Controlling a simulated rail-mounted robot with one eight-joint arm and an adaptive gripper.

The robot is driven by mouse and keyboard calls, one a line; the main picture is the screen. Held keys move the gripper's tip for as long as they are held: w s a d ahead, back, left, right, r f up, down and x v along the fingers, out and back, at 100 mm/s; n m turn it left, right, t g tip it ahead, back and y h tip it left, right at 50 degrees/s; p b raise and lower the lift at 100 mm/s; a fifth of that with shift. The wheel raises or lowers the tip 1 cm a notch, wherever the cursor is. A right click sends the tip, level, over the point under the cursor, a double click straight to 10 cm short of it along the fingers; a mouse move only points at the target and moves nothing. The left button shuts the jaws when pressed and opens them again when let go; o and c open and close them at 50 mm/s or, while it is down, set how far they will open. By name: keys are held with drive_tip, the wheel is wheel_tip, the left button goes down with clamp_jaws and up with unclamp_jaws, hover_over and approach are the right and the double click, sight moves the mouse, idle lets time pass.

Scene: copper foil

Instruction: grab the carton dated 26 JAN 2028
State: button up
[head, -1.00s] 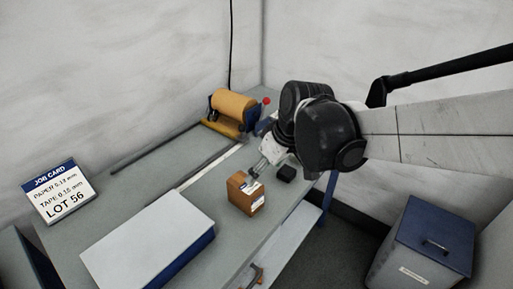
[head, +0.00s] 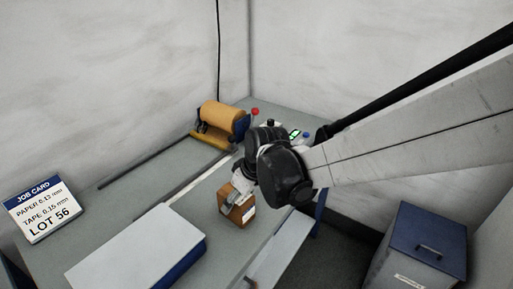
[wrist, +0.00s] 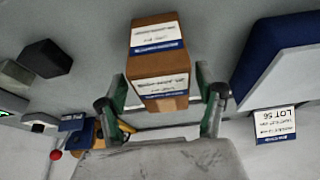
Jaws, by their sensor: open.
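A brown carton (head: 237,207) with white and blue labels stands on the grey bench in the head view. It also shows at the top middle of the wrist view (wrist: 158,104). Its label print is too small and blurred for me to read a date. My gripper (wrist: 160,82) is open, with one green-padded finger on each side of the carton's near part in the wrist view. I cannot tell whether either finger touches it. In the head view my wrist is just above and behind the carton, and the fingers are partly hidden.
A white-topped blue box (head: 140,245) lies at the front left. A tan roll dispenser (head: 218,122) stands at the back. A job card (head: 42,208) reading LOT 56 is at the far left. Small dark blocks (wrist: 45,58) show in the wrist view. A grey-and-blue bin (head: 420,250) is on the floor.

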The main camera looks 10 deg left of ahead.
drive_tip(key=shift+a+x, duration=0.15)
drive_tip(key=shift+x, duration=1)
drive_tip(key=shift+a+x, duration=0.1)
drive_tip(key=shift+x, duration=1)
drive_tip(key=shift+c, duration=0.2)
drive_tip(key=shift+r, duration=0.1)
drive_tip(key=c, duration=1.5)
